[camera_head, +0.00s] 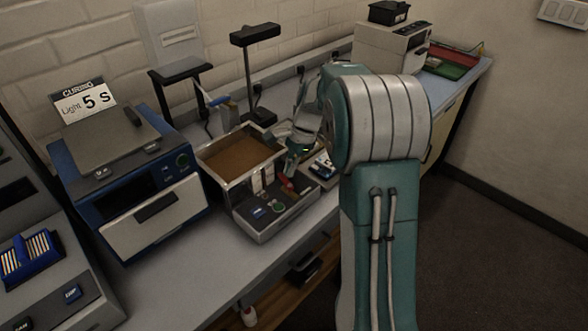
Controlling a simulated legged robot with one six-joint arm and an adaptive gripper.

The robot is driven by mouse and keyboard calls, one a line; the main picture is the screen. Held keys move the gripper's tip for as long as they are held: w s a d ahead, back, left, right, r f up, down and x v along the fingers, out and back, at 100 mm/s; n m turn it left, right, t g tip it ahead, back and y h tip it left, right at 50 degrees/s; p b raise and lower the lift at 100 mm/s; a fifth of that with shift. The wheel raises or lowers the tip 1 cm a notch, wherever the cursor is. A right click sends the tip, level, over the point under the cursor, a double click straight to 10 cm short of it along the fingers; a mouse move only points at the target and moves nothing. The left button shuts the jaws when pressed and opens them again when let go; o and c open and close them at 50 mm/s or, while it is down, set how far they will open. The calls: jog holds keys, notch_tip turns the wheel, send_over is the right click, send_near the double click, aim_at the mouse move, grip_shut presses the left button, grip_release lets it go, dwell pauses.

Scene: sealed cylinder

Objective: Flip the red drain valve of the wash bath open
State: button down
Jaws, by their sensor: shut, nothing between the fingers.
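The wash bath (232,178) stands on the bench in the middle of the view, an open metal box with brown contents. A small red part (287,184), which looks like the drain valve, shows at the right end of its front, above the grey control base. It is small and partly covered, so I cannot tell its angle. My gripper (291,170) points down just above and behind the red part, at the bath's right side. It is shut and empty. I cannot tell whether the fingertips touch the valve. My arm hides part of the area to the right.
A blue curing unit (150,210) with a "Light 5 s" sign (83,100) stands left of the bath. A black-topped stand (255,34) rises behind it. A small device (322,168) sits close to its right. A grey machine (385,52) is at the back right.

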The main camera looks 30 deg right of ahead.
jog(key=shift+s, duration=0.15)
jog(key=shift+s+a, duration=0.25)
jog(key=shift+s, duration=0.4)
